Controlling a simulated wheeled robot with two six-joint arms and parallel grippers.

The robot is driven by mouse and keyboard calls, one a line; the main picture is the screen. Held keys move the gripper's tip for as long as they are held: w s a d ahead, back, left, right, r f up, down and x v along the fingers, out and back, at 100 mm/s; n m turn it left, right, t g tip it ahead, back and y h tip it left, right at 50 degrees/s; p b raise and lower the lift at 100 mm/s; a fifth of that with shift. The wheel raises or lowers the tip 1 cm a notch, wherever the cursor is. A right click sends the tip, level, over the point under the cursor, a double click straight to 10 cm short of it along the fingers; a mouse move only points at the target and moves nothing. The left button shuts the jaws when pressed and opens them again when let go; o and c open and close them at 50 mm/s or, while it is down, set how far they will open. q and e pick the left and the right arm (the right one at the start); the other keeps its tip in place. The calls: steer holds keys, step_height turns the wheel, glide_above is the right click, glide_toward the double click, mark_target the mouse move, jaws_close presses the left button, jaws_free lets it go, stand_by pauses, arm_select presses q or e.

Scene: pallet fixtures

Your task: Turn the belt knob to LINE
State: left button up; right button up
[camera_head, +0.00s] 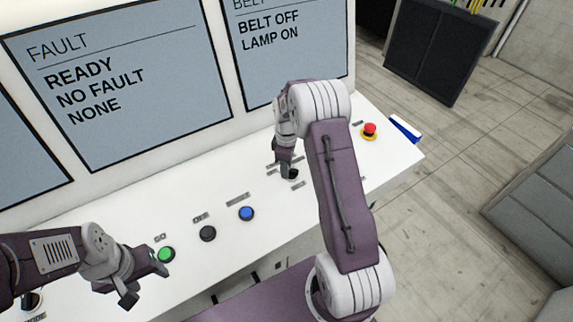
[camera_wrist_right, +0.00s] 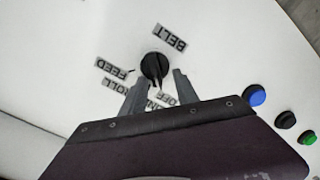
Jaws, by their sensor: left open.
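The black belt knob (camera_head: 291,174) sits on the white console under my right gripper (camera_head: 284,158). In the right wrist view the knob (camera_wrist_right: 154,65) is round with a dark pointer towards the LINE and OFF labels; I cannot tell which exactly. The BELT label (camera_wrist_right: 170,38) is upside down beyond it. My right gripper's two fingers stand apart, their tips near the knob's two sides, not closed on it. The LINE label (camera_wrist_right: 154,104) is partly hidden by a finger. My left gripper (camera_head: 146,283) is open and empty near the green button.
Green (camera_head: 166,254), black (camera_head: 207,233) and blue (camera_head: 246,213) buttons line the console. A red emergency button (camera_head: 369,130) stands at its right end. A screen (camera_head: 285,50) behind reads BELT OFF, LAMP ON; another (camera_head: 120,75) reads READY, NO FAULT.

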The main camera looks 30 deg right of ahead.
steer(key=shift+w+d+f, duration=0.15)
steer(key=shift+d, duration=0.05)
steer(key=shift+c, duration=1.2)
steer(key=shift+d, duration=0.1)
jaws_close()
arm_select(q)
steer(key=shift+w+d, duration=0.15)
steer(key=shift+d, duration=0.05)
steer(key=shift+f, duration=0.1)
arm_select(e)
steer(key=shift+w+m, duration=0.1)
steer(key=shift+m, duration=0.3)
arm_select(q)
steer(key=shift+f, duration=0.15)
arm_select(e)
steer(key=shift+w+d+m, duration=0.15)
steer(key=shift+m, duration=1.05)
steer(key=shift+w+d+m, duration=0.1)
steer(key=shift+m, duration=1.4)
steer(key=shift+r, duration=0.2)
